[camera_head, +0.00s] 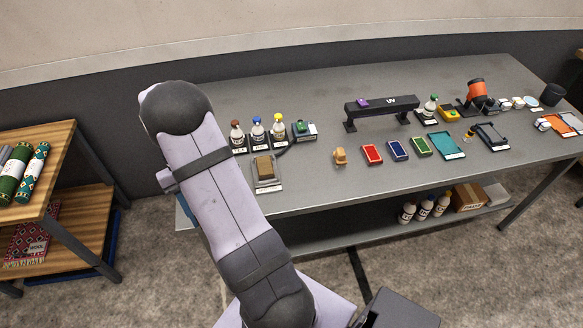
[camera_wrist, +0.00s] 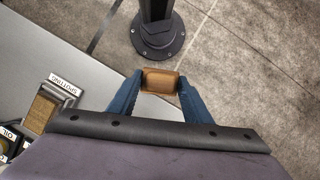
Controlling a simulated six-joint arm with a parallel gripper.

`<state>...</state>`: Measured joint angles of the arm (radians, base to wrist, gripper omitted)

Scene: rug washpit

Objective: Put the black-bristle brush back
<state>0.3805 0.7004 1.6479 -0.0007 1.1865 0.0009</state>
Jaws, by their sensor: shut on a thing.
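In the wrist view my gripper (camera_wrist: 160,84) has its two blue fingers closed on the sides of a small brown wooden block (camera_wrist: 161,76), which looks like a brush back. Its underside is hidden, so I cannot see bristles or their colour. The held block is off the table's edge, with floor behind it in the picture. In the head view my arm hides the gripper and the held block. A tan pad or brush (camera_head: 264,168) lies in a labelled tray on the table; it also appears in the wrist view (camera_wrist: 41,109). A small tan wooden piece (camera_head: 340,156) stands on the table.
The grey table (camera_head: 310,190) carries several labelled bottles (camera_head: 257,132), a black UV bar (camera_head: 382,105), and red (camera_head: 372,154), blue (camera_head: 397,150) and green (camera_head: 421,146) pads. A black post (camera_wrist: 156,30) stands on the floor. A wooden shelf (camera_head: 60,150) with rolled rugs is left.

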